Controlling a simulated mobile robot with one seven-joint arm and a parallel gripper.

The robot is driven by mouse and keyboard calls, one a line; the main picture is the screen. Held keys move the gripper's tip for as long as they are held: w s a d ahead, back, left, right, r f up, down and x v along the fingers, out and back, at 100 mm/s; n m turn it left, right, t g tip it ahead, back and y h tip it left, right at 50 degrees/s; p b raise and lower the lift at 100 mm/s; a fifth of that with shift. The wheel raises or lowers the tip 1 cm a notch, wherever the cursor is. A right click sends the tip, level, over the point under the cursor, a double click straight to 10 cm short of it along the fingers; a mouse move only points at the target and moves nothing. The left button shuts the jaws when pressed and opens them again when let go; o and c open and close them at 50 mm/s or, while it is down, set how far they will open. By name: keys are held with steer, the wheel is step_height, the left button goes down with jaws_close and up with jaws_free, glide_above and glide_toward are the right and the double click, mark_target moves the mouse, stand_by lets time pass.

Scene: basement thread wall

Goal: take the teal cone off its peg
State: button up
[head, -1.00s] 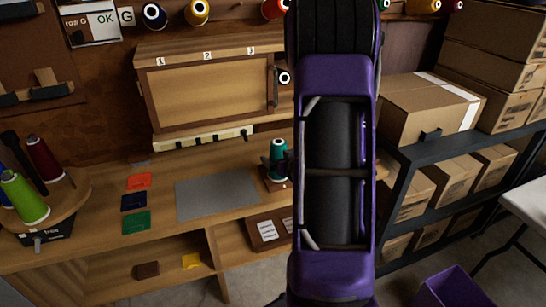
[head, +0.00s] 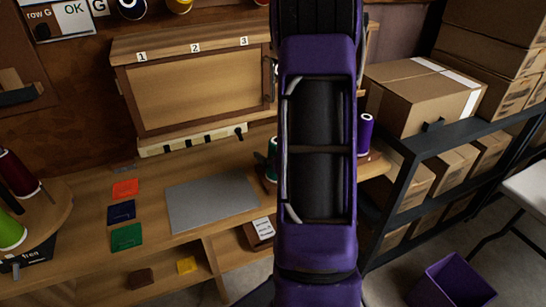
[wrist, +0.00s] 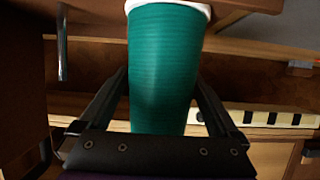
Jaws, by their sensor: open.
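The teal cone (wrist: 163,70) fills the middle of the wrist view, with a pale rim at its top edge in that picture. My gripper (wrist: 161,88) is open, with one dark finger on each side of the cone. I cannot tell whether the fingers touch it. In the head view only a sliver of the teal cone (head: 272,158) shows at the left edge of my arm, on the right part of the bench. The peg is not visible in either view.
A purple cone (head: 365,133) stands just right of my arm. A wooden cabinet (head: 200,82) numbered 1 to 3 is behind the bench. A grey mat (head: 212,202) and coloured squares lie to the left. Cardboard boxes (head: 420,92) fill the right shelves.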

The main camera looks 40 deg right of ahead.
jaws_close()
step_height(320, 180, up, 10)
steer(key=shift+r+p, duration=0.1)
steer(key=shift+p, duration=1.15)
